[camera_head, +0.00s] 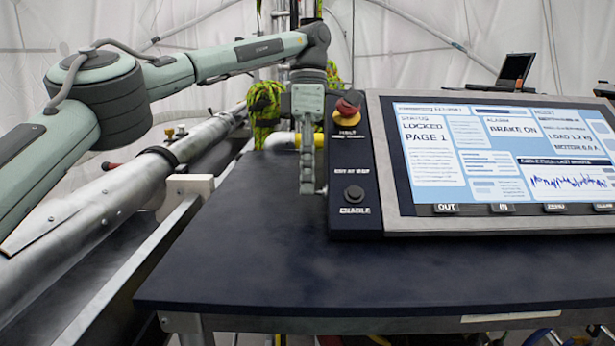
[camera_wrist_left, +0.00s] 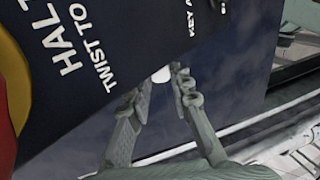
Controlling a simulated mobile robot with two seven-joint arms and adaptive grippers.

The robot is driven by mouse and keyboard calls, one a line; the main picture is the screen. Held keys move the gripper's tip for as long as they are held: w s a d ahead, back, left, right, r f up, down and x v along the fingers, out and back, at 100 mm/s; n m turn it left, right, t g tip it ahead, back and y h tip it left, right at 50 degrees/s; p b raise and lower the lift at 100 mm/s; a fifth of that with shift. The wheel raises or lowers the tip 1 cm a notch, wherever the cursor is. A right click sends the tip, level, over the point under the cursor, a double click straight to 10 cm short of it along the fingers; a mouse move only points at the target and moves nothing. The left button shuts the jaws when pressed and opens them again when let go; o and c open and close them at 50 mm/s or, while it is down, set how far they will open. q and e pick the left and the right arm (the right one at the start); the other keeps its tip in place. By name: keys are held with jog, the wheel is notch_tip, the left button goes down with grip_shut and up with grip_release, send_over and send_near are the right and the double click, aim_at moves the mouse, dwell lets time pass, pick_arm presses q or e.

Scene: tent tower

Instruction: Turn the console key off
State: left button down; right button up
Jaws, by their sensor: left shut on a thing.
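The console (camera_head: 380,235) stands tilted on the dark table, with a lit screen (camera_head: 520,160) that reads LOCKED, PAGE 1 and BRAKE ON. My left gripper (camera_head: 308,188) points down at the left side of its dark control strip. In the left wrist view the fingers (camera_wrist_left: 163,85) are close around a small pale piece beside the panel's edge. I take it for the console key (camera_wrist_left: 162,74), mostly hidden by the fingers; its angle cannot be told. In the head view the key does not show clearly. My right gripper is not in view.
A red halt button (camera_head: 348,104) on a yellow base sits at the strip's top, close to my left gripper. A black ENABLE button (camera_head: 354,193) sits lower. The table (camera_head: 250,260) is clear in front. A metal pipe (camera_head: 110,200) runs along the left.

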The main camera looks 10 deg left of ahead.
pick_arm(q)
jog(key=c, duration=1.4)
grip_release()
jog(key=shift+o, duration=0.2)
